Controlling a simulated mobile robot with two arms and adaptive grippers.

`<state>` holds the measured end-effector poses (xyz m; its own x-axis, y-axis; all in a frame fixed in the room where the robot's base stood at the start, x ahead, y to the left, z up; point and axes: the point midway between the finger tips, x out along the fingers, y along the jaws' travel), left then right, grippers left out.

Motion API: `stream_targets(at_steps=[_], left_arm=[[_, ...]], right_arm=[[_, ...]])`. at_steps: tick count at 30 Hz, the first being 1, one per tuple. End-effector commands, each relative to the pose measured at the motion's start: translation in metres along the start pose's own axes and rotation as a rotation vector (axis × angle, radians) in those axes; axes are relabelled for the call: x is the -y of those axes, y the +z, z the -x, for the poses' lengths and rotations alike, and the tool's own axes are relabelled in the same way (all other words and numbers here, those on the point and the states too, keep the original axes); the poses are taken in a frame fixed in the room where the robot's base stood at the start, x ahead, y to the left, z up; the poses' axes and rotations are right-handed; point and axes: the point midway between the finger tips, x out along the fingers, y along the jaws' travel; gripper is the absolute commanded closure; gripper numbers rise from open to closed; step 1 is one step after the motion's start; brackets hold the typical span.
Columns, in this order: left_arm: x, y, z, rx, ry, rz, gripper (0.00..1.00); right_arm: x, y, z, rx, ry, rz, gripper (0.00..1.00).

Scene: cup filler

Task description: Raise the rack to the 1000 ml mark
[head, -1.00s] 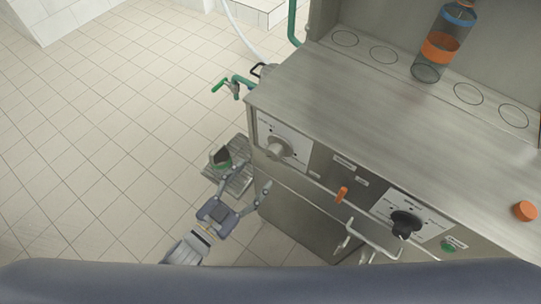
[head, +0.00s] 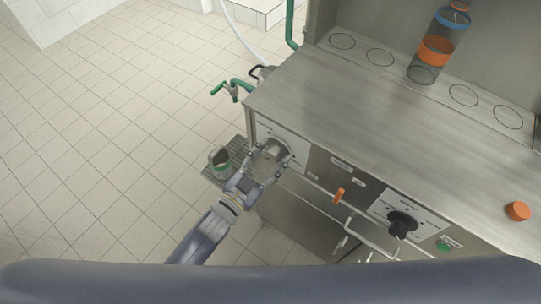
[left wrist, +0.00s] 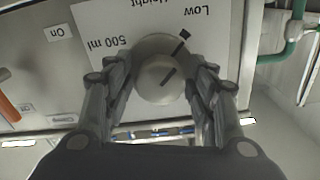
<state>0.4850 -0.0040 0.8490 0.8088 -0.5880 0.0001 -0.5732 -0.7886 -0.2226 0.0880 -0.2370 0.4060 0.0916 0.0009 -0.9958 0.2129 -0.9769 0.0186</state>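A grey height knob (head: 272,149) sits on the white dial plate at the left of the machine's front. In the left wrist view the knob (left wrist: 160,68) faces me, with a dark pointer towards "Low" at upper right; "500 ml" stands left of it, upside down. My left gripper (head: 266,162) is at the knob, one finger on each side; in the left wrist view its fingers (left wrist: 162,84) are spread around it. Firm contact cannot be told. The 1000 ml mark cannot be made out. My right gripper is not in view.
A bottle with blue and orange bands (head: 436,50) stands on the ringed strip at the back. A black knob (head: 402,223), orange lever (head: 338,195) and bent metal handle (head: 370,236) are to the right. A green-handled tap (head: 231,89) sticks out at left.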

Motion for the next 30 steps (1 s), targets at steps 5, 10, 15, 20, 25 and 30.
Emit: stream_targets(at_steps=[5, 10, 15, 20, 25, 30], left_arm=[[0.0001, 0.0, 0.0002, 0.0, 0.0, 0.0, 0.85], [0.0001, 0.0, 0.0003, 0.0, 0.0, -0.004, 0.85], [0.0002, 0.0001, 0.0004, 0.0, 0.0, -0.039, 0.85], [0.0003, 0.0002, 0.0004, 0.0, -0.001, -0.119, 0.85], [0.0004, 0.0004, 0.0005, 0.001, -0.001, -0.252, 0.85], [0.0001, 0.0006, 0.0004, 0.0, -0.001, -0.413, 0.85]], right_arm=[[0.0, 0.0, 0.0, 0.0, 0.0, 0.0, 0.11], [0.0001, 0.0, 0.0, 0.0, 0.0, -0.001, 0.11], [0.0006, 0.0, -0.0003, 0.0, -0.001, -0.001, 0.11], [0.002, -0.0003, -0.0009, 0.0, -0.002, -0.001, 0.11], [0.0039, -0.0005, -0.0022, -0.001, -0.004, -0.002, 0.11], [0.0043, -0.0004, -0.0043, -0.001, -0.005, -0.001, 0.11]])
